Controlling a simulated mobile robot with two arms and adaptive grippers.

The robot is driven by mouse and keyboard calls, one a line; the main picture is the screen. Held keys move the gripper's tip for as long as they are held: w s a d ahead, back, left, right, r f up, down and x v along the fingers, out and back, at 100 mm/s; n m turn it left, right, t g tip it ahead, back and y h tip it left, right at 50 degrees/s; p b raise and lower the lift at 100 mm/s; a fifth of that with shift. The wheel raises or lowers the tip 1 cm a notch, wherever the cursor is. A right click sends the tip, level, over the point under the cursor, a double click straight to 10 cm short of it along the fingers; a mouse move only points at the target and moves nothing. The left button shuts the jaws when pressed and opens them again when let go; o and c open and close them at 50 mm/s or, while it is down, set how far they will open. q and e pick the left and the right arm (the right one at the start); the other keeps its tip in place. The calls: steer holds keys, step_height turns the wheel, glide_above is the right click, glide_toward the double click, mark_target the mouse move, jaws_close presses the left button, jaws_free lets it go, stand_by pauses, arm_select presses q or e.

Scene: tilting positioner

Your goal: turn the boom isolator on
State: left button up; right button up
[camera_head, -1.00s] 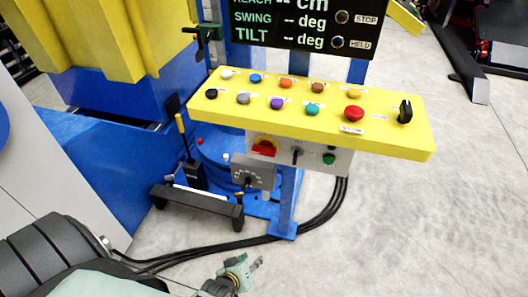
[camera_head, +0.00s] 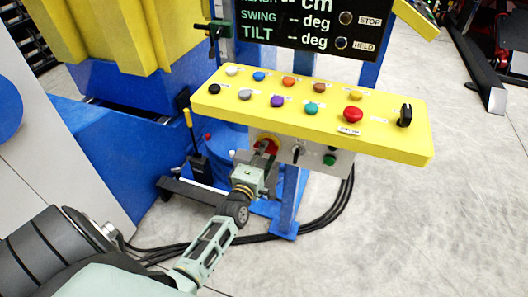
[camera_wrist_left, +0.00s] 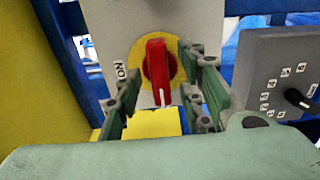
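The boom isolator, a red rotary handle (camera_wrist_left: 157,70) on a round yellow plate, sits on the grey panel under the yellow console. In the left wrist view the handle stands upright in the picture, with a white mark at its lower end. An ON label (camera_wrist_left: 122,73) is to its left. In the head view the isolator (camera_head: 268,143) is partly hidden by my left gripper (camera_head: 261,160). My left gripper (camera_wrist_left: 163,95) is open, with its fingers on either side of the lower part of the handle; contact cannot be told. My right gripper is not in view.
The yellow button console (camera_head: 390,135) overhangs the panel just above my gripper. A small black switch (camera_head: 297,151) and a green button (camera_head: 329,159) are to its right. A grey dial box (camera_wrist_left: 285,75) shows at right in the wrist view. Black cables (camera_head: 340,205) run below.

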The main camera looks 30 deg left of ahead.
arm_select(q)
steer(key=shift+w+a, duration=0.1)
steer(key=shift+w, duration=0.3)
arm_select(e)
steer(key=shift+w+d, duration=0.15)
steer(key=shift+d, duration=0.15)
arm_select(q)
steer(key=shift+c, duration=0.5)
jaws_close()
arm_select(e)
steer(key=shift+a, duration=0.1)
arm_select(q)
steer(key=shift+m, duration=0.4)
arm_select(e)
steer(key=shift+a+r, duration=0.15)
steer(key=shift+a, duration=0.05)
arm_select(q)
steer(key=shift+f+m+p, duration=0.1)
steer(key=shift+m+p, duration=1.7)
steer(key=shift+m, duration=6.8)
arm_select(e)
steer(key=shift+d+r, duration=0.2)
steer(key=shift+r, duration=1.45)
